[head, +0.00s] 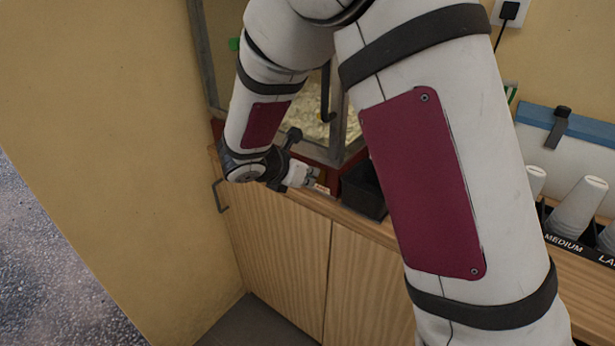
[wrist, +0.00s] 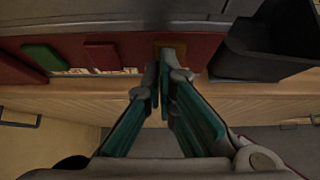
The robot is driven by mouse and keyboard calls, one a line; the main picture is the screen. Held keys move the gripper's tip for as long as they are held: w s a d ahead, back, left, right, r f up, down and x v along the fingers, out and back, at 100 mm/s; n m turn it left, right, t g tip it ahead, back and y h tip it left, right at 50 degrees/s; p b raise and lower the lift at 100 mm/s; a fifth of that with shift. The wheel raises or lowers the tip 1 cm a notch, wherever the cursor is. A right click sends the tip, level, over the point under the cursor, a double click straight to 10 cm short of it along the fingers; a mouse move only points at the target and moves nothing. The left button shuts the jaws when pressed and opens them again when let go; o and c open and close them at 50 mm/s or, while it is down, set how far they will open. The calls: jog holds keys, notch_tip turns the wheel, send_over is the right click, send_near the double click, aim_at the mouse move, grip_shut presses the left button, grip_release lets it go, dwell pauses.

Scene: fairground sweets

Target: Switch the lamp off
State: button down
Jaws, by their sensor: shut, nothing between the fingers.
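The popcorn machine (head: 335,152) stands on the counter, with glass sides and a red base (wrist: 135,50). On the base front, the wrist view shows a green switch (wrist: 45,58) at the left and a red switch (wrist: 102,55) beside it. A dark amber switch or plate (wrist: 178,46) is behind my fingertips and partly hidden. Which one belongs to the lamp cannot be read. My gripper (wrist: 161,76) is shut and empty, its tips in front of the amber part. Whether they touch it is unclear. In the head view my gripper (head: 314,180) is small beside the base.
A black bin (wrist: 265,55) stands close to the right of my fingertips. The wooden counter edge (wrist: 75,97) runs below the switches, with cabinet handles (head: 220,196) underneath. Paper cups (head: 578,205) stand in a labelled rack at the right. A wall is at the left.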

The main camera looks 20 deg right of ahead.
jog(key=shift+r+p, duration=0.55)
jog(key=shift+r, duration=0.25)
jog(key=v, duration=1.3)
jog(key=shift+r+p, duration=0.15)
jog(key=shift+p, duration=0.25)
jog(key=shift+d, duration=0.1)
